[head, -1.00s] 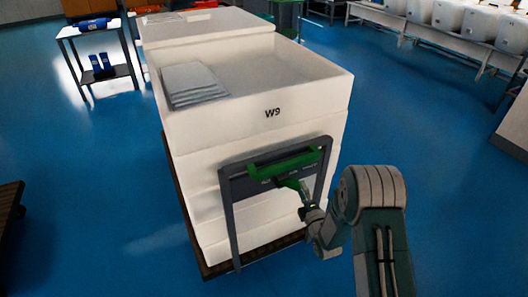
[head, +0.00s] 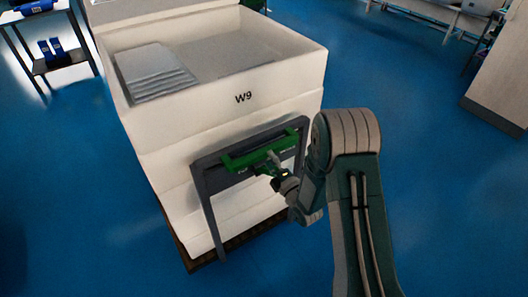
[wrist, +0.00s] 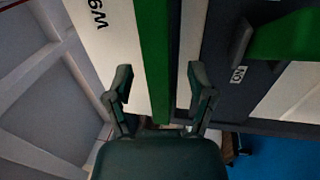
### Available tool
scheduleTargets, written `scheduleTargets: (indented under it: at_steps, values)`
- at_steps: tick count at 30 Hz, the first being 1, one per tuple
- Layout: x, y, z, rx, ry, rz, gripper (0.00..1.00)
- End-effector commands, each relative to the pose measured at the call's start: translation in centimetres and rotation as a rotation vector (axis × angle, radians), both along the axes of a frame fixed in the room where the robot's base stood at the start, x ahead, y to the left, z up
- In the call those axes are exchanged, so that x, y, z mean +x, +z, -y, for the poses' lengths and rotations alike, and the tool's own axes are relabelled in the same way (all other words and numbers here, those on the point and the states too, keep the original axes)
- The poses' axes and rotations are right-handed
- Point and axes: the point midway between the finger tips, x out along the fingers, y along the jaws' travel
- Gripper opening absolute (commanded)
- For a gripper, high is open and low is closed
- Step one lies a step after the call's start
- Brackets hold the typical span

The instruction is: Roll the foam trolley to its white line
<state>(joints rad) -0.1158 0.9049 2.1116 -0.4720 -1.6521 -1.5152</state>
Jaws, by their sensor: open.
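The foam trolley carries a stack of white foam blocks (head: 225,120) marked W9 on a dark slatted base (head: 250,235). Its grey push frame (head: 205,195) stands on the near side, with a green handle bar (head: 240,157) across the top. My gripper (head: 270,167) is at the green handle in the head view. In the wrist view my gripper (wrist: 160,88) is open, with one finger on each side of the green bar (wrist: 156,50). I cannot tell whether the fingers touch it. No white line shows on the floor.
A thin grey stack of sheets (head: 155,72) lies on the foam's top. A shelf table (head: 50,50) with blue items stands at the back left, and a pale cabinet (head: 500,80) at the right. Blue floor (head: 410,120) is clear on both sides.

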Motion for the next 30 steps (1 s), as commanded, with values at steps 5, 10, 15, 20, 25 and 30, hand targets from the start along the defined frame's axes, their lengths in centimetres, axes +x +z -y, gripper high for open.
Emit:
scheduleTargets:
  at_steps: [5,10,15,20,25,30]
  values:
    - [2.1,0.5,-1.4,0.0,0.001,0.001,0.71]
    - [2.8,0.7,-1.8,0.002,-0.001,0.0,0.71]
    - [2.8,0.7,-1.8,0.001,-0.002,-0.001,0.71]
    - [2.8,0.6,-1.9,0.001,-0.001,-0.001,0.26]
    - [2.9,0.6,-1.9,0.0,-0.001,-0.002,0.0]
    - [3.0,0.5,-2.0,-0.001,-0.001,-0.004,0.0]
